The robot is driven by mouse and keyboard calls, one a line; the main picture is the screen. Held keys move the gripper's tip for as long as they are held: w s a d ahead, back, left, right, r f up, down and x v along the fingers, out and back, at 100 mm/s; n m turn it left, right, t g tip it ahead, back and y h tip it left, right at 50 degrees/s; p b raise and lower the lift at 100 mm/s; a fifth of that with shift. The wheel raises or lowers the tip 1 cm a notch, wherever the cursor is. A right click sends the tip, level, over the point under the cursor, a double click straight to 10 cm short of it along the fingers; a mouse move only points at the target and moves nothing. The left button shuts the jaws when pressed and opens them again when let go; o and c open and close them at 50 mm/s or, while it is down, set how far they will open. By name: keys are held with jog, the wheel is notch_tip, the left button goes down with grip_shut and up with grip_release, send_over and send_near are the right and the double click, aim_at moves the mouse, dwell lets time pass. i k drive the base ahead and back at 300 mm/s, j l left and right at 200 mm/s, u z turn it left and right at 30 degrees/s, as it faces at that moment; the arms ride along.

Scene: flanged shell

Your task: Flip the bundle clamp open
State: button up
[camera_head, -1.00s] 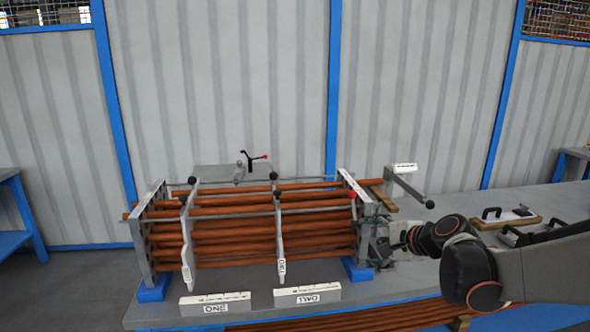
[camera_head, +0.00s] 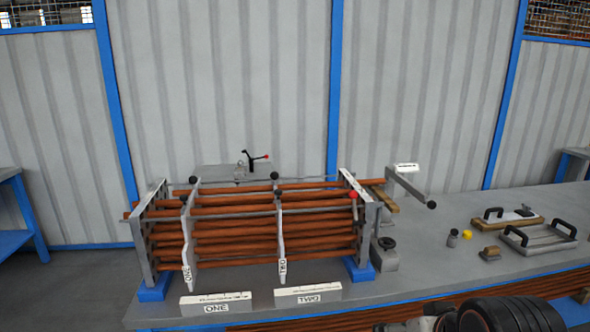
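A bundle of copper-coloured tubes (camera_head: 230,243) lies in a rack between a left end plate (camera_head: 145,243) and a right end plate (camera_head: 366,240). Grey baffle plates marked ONE (camera_head: 187,240) and TWO (camera_head: 281,240) cross the bundle. A red knob (camera_head: 352,195) sits at the upper front of the right end plate. I cannot tell which of these is the bundle clamp. My gripper (camera_head: 420,320) is low at the bottom edge, mostly out of view, its fingers unclear.
Labelled blocks ONE (camera_head: 215,303) and TWO (camera_head: 308,295) lie along the bench front. A grey block with a black ring (camera_head: 385,254) stands right of the rack. A crank arm (camera_head: 412,188) juts out behind. Trays with black handles (camera_head: 540,237) lie at right.

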aim_at(353, 194)
jog(key=i+j+u, duration=0.6)
jog(key=u, duration=0.15)
jog(key=i, duration=0.1)
